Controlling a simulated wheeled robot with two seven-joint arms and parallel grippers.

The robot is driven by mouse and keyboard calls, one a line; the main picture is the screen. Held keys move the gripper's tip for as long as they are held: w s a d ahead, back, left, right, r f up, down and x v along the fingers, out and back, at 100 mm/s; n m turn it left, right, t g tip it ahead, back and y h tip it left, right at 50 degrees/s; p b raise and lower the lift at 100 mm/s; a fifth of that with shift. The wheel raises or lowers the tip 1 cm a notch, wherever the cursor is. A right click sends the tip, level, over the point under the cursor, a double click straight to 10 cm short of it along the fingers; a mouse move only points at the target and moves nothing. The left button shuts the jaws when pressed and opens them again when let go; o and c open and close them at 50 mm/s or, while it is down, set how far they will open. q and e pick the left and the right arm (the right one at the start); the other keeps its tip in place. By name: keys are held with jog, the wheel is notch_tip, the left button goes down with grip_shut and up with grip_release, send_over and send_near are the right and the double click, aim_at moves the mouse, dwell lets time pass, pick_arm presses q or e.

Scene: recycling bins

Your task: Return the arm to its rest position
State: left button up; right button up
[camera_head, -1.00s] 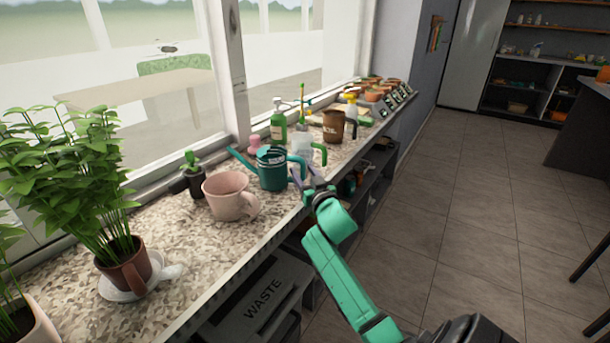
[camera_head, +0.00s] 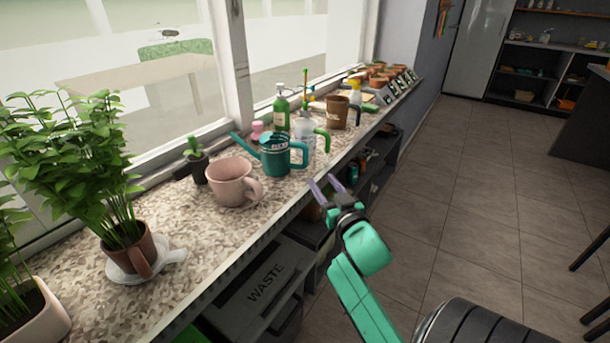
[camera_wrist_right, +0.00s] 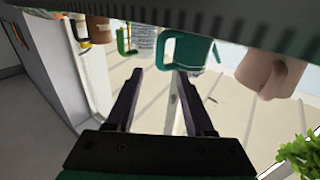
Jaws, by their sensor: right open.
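My right gripper (camera_head: 328,186) is open and empty at the front edge of the counter, to the right of the teal watering can. Its two dark fingers (camera_wrist_right: 158,98) are spread apart in the right wrist view, with nothing between them. My green right arm (camera_head: 358,265) comes up from the bottom of the head view. The teal watering can (camera_head: 276,158) stands on the counter (camera_head: 205,275). It also shows in the wrist view (camera_wrist_right: 185,50). My left gripper does not show.
A pink mug (camera_head: 232,184), a clear bottle with a green handle (camera_head: 304,136) and a brown pitcher (camera_head: 337,112) stand on the counter. A potted plant (camera_head: 125,248) is at the left. A waste bin (camera_head: 262,285) is below.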

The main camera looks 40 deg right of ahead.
jog(key=s+a+f+n+g+y, duration=0.1)
jog(key=s+a+f+g+y, duration=0.1)
jog(key=a+f+g, duration=0.35)
jog(key=s+a+f+n+g+y, duration=0.1)
jog(key=s+a+f+g, duration=0.15)
jog(key=f, duration=0.55)
jog(key=s+a+f+n+g+y, duration=0.35)
jog(key=s+a+f+g, duration=0.3)
jog(key=s+a, duration=0.35)
notch_tip(320, 180, down, 22)
jog(key=s, duration=0.3)
jog(key=s+d+f+g, duration=0.1)
jog(key=s+d+f, duration=0.1)
jog(key=s+f, duration=0.65)
jog(key=s+d+f+g, duration=0.1)
jog(key=s+d+f, duration=0.1)
jog(key=s+f, duration=0.65)
notch_tip(320, 180, up, 14)
jog(key=p, duration=1.3)
jog(key=shift+s+a+n, duration=0.15)
jog(key=shift+a+n, duration=0.05)
jog(key=shift+n, duration=0.25)
jog(key=shift+f+h, duration=0.1)
jog(key=shift+h, duration=0.15)
